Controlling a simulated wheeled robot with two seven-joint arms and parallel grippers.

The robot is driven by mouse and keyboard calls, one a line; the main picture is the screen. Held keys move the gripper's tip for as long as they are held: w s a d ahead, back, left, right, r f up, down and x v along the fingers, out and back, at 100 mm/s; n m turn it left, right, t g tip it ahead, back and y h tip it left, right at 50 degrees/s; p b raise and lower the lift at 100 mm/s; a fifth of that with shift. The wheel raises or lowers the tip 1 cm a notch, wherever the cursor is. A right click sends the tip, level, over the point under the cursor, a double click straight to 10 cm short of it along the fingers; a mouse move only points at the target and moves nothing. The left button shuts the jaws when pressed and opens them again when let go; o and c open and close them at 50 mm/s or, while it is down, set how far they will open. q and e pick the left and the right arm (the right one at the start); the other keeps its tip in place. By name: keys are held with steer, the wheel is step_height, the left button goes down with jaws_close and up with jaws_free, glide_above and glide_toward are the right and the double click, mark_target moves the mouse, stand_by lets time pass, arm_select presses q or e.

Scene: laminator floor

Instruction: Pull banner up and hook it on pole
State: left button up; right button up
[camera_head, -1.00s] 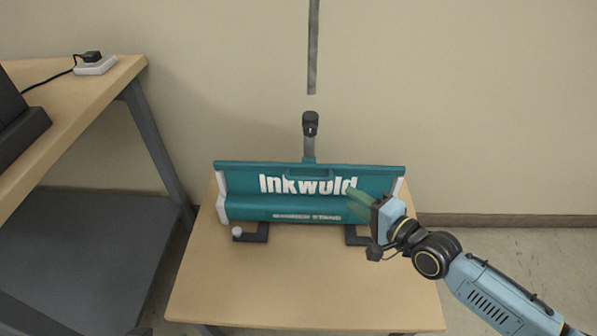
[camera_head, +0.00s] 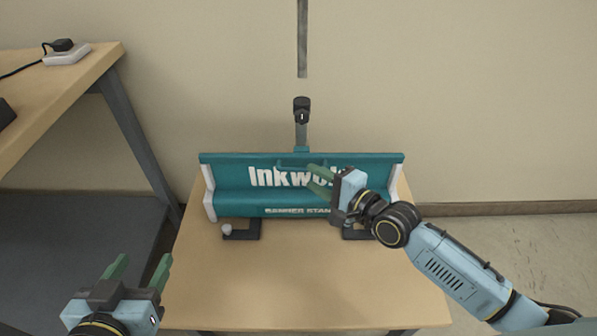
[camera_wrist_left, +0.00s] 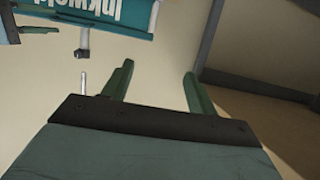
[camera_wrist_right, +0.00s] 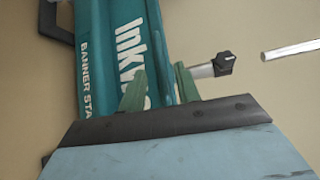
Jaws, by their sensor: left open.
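The teal banner stand (camera_head: 230,172), with white Inkwold lettering, stands on the wooden table; it also shows in the right wrist view (camera_wrist_right: 95,20). A teal handle (camera_head: 290,162) is on its top edge. A short grey pole (camera_head: 301,135) with a black top piece (camera_head: 301,108) rises behind it. A grey rod (camera_head: 302,40) appears above, with a visible gap between them. My right gripper (camera_head: 314,180) is open in front of the banner's upper middle, close to the top rail; contact is unclear. My left gripper (camera_head: 140,268) is open and empty, left of the table's front.
The wooden table (camera_head: 270,285) has clear room in front of the stand. Black feet (camera_head: 240,232) stick out from the stand, with a small white knob (camera_head: 227,229) by the left one. A workbench (camera_head: 50,100) with a white power block (camera_head: 67,55) stands at left.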

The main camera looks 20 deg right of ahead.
mark_target(301, 170)
steer(key=b+x, duration=0.2)
steer(key=x, duration=0.3)
steer(key=shift+w, duration=0.2)
arm_select(q)
step_height(301, 170, up, 10)
steer(key=d+t+h, duration=0.2)
steer(key=t, duration=0.4)
steer(key=shift+w, duration=0.35)
arm_select(e)
steer(key=shift+w+a+f, duration=0.1)
steer(key=shift+w+a, duration=0.15)
arm_select(q)
steer(key=shift+f, duration=0.1)
arm_select(e)
steer(key=shift+c, duration=0.2)
jaws_close()
